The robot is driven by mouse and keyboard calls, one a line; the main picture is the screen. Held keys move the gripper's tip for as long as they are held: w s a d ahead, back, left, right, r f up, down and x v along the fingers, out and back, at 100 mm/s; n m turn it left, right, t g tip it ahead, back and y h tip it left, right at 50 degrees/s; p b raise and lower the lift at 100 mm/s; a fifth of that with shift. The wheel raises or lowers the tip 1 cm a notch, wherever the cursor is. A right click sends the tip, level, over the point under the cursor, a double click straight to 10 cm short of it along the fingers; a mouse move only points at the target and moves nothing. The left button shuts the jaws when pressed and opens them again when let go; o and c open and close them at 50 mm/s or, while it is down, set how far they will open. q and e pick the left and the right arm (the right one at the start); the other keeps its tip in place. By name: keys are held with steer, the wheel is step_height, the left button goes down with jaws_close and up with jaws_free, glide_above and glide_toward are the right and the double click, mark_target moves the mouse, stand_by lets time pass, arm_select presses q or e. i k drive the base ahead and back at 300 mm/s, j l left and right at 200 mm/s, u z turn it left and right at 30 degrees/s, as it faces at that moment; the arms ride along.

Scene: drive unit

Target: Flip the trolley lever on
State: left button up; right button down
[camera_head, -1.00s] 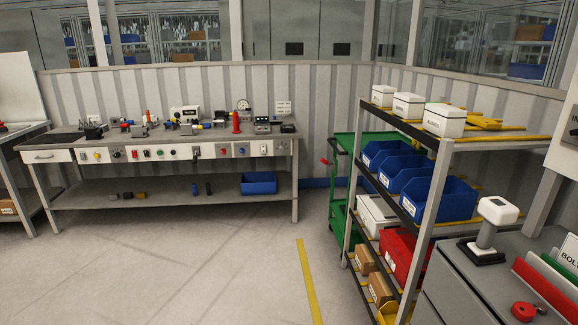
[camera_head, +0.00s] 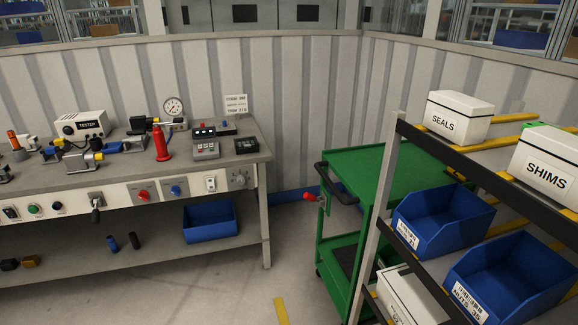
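A green trolley (camera_head: 385,172) stands between the workbench and the shelf rack, partly hidden behind the rack. It has a dark push handle at its near left corner. A lever with a red knob (camera_head: 310,197) sticks out to the left from a small green plate on the trolley's left side. The knob points left and slightly down. Neither of my grippers shows in the view.
A workbench (camera_head: 255,155) with tools and a front panel of switches stands on the left. A shelf rack (camera_head: 372,240) with blue bins and white boxes labelled SEALS and SHIMS stands on the right. Open floor (camera_head: 225,290) lies between them, with a yellow line.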

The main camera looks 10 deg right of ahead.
mark_target(309, 197)
steer(key=i, duration=1.9)
steer(key=z, duration=0.55)
